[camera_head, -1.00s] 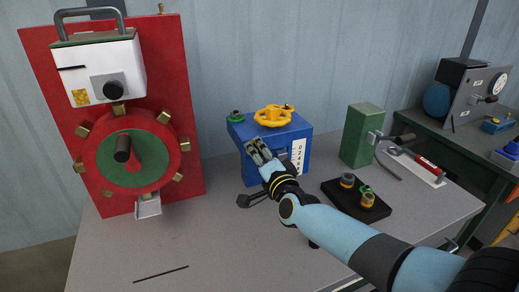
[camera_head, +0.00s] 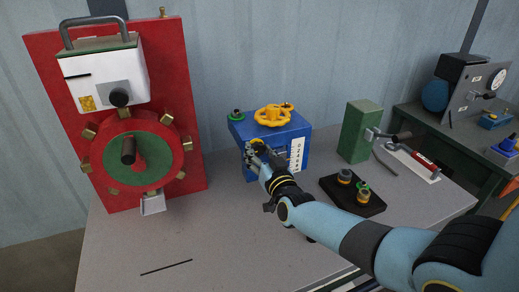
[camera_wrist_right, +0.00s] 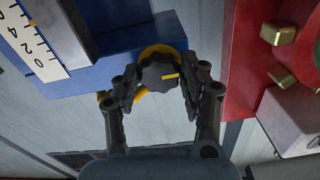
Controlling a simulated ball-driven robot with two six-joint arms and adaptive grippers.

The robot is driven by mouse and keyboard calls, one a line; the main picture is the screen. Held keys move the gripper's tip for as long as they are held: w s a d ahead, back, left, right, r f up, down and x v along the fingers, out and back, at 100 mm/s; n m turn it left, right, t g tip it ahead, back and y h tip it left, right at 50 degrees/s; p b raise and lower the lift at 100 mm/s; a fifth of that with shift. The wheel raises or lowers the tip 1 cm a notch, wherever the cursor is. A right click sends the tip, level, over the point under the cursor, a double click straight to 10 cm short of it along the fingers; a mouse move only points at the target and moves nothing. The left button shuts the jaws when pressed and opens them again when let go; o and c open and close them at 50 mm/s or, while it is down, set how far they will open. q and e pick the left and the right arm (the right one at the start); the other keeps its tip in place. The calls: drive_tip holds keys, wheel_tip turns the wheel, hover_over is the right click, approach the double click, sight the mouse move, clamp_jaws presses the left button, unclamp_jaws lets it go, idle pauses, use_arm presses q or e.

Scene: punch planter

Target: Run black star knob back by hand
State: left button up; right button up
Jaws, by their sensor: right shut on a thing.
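The black star knob (camera_wrist_right: 160,73) has a lobed rim, a yellow mark on its face and a yellow ring behind it. It sits on the front of the blue box (camera_head: 297,133). My right gripper (camera_wrist_right: 160,80) is shut on the knob, with one finger at each side of its rim in the right wrist view. In the head view my right gripper (camera_head: 256,150) covers most of the knob at the left of the box front. My left gripper is not in view.
A yellow handwheel (camera_head: 273,115) and a green knob (camera_head: 237,115) are on top of the blue box. A white scale (camera_head: 297,154) is on its front. A red panel (camera_head: 188,90) stands left, a green block (camera_head: 360,132) right. The front table is mostly clear.

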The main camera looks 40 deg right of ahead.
drive_tip(key=n+p, duration=0.1)
drive_tip(key=n, duration=0.3)
drive_tip(key=shift+f+n, duration=0.1)
drive_tip(key=shift+n, duration=0.2)
drive_tip(key=shift+n+p, duration=0.55)
drive_tip(key=shift+n, duration=1.95)
drive_tip(key=shift+s+f, duration=0.1)
drive_tip(key=o, duration=0.9)
drive_tip(key=shift+o, duration=1.4)
drive_tip(key=v, duration=1.2)
